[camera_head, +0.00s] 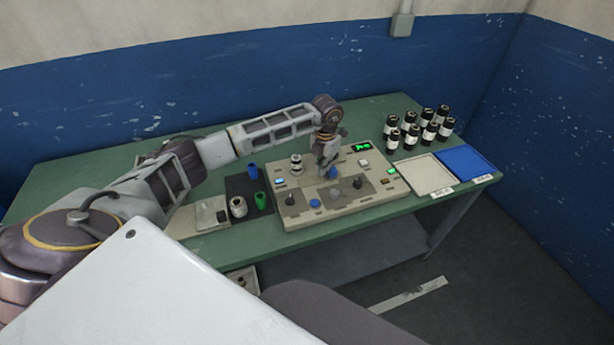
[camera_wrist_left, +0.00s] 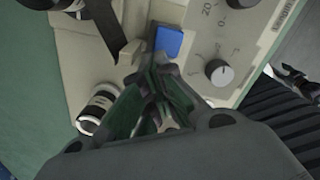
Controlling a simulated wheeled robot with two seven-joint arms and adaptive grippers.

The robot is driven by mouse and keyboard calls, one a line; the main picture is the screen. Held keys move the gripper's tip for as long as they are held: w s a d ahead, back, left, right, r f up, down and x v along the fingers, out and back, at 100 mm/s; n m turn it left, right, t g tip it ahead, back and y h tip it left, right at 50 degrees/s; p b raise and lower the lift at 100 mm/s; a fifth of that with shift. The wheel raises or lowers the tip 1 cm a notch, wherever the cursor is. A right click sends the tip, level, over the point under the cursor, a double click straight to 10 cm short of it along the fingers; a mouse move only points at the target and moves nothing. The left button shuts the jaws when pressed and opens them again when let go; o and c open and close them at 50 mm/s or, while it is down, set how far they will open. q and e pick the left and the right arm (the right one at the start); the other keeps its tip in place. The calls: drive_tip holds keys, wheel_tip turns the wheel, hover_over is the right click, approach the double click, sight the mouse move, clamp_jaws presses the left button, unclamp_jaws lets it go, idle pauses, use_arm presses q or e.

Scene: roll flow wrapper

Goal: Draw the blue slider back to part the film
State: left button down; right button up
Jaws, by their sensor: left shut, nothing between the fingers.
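The blue slider (camera_wrist_left: 168,40) shows in the left wrist view as a blue block on the beige machine panel, just beyond my fingertips. In the head view a blue piece (camera_head: 333,172) shows beside my left gripper (camera_head: 323,170), partly hidden by it. My left gripper (camera_wrist_left: 162,75) is shut and empty, pointing down over the panel (camera_head: 345,203). Its tips look close to the blue block, but I cannot tell whether they touch it. The film is hard to make out. My right gripper is not identifiable in these views.
Knobs and lit buttons surround the fingers on the panel, with a dark knob (camera_wrist_left: 218,72) close by. A dark mat (camera_head: 240,187) with blue and green cylinders lies left. Several black bottles (camera_head: 410,137), a beige tray (camera_head: 428,160) and a blue tray (camera_head: 464,161) stand right.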

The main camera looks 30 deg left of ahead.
use_arm(q)
drive_tip(key=shift+s+a+f+g, duration=0.15)
drive_tip(key=shift+s+f, duration=0.15)
drive_tip(key=shift+f, duration=0.2)
drive_tip(key=shift+s+f+g, duration=0.15)
drive_tip(key=shift+s+f, duration=0.15)
drive_tip(key=shift+f, duration=0.15)
drive_tip(key=shift+w+r+p, duration=0.1)
drive_tip(key=shift+r+p, duration=0.3)
drive_tip(key=shift+w+a+r+p, duration=0.1)
drive_tip(key=shift+w+r+p, duration=0.15)
drive_tip(key=shift+r+p, duration=0.45)
wheel_tip(320, 180, up, 6)
drive_tip(key=p, duration=0.2)
drive_tip(key=shift+w+p, duration=0.1)
drive_tip(key=shift+p, duration=0.2)
drive_tip(key=shift+f, duration=0.1)
